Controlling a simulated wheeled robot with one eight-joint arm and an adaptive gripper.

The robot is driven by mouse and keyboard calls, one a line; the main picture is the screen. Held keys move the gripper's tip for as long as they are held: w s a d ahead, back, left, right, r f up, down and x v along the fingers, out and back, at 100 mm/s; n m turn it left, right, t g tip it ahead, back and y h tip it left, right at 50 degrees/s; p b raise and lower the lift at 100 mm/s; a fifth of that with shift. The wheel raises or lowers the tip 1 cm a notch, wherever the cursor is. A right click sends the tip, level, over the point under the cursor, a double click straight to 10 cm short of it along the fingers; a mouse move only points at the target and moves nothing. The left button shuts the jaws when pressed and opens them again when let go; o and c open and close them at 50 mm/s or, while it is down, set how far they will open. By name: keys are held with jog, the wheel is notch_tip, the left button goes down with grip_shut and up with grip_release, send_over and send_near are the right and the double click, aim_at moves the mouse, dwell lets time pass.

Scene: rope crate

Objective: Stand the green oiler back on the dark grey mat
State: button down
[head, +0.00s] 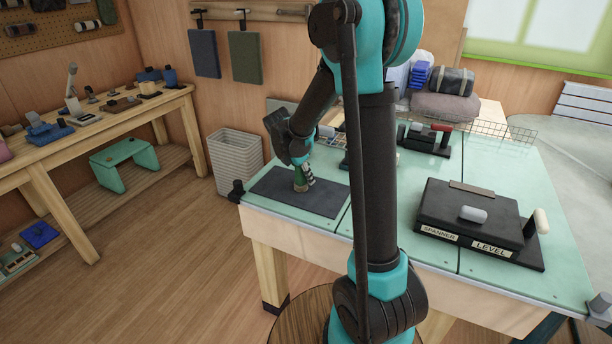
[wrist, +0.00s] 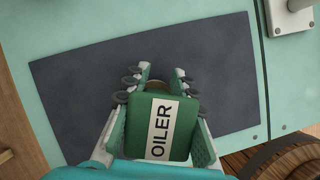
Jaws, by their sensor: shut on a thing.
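The green oiler (wrist: 176,145) has a white label reading OILER. My gripper (wrist: 160,78) is shut on it, with a finger on each side. In the head view the oiler (head: 299,181) is over the dark grey mat (head: 325,201), near its middle, and looks upright. The dark grey mat (wrist: 205,60) fills much of the wrist view and is otherwise bare. My gripper (head: 306,180) reaches down to it from above. I cannot tell whether the oiler's base touches the mat.
The mat lies on the pale green bench top (head: 393,215) at its left end. A black case (head: 462,206) labelled SPANNER and LEVEL stands to the right. A black clamp (head: 236,190) is at the left corner. A white bin (head: 236,160) stands on the floor behind.

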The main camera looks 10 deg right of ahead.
jog(key=shift+f, duration=0.1)
jog(key=c, duration=1.2)
grip_release()
jog(key=shift+o, duration=0.2)
jog(key=v, duration=1.2)
jog(key=shift+d, duration=0.1)
